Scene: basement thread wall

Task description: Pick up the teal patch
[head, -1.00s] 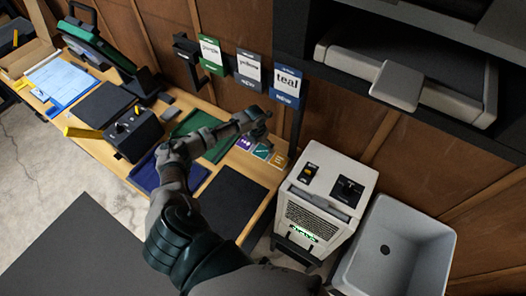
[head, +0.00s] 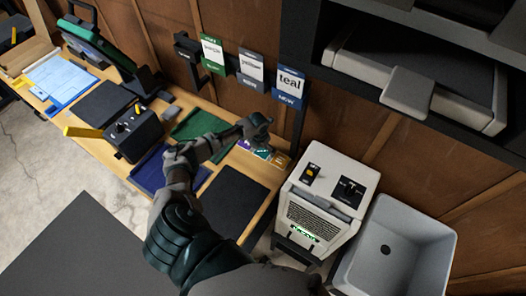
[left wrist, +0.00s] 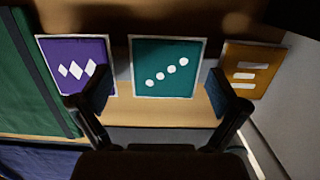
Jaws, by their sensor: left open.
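The teal patch (left wrist: 165,80) has a pale border and several white dots in a diagonal row. It lies flat on the wooden bench, in the middle of the left wrist view. A purple patch with white diamonds (left wrist: 76,66) is left of it, and an orange patch with white bars (left wrist: 250,68) is right. My left gripper (left wrist: 157,93) is open and empty, its fingers at either side of the teal patch's near part in that view. In the head view the left gripper (head: 262,140) is over the patch row and largely hides the teal patch. My right gripper is not in view.
A sign reading "teal" (head: 289,84) hangs on the wall behind the bench. A white machine (head: 323,200) stands right of the bench end, with a grey basin (head: 401,250) beyond. Green cloth (head: 197,127) and a dark mat (head: 232,200) lie near the arm.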

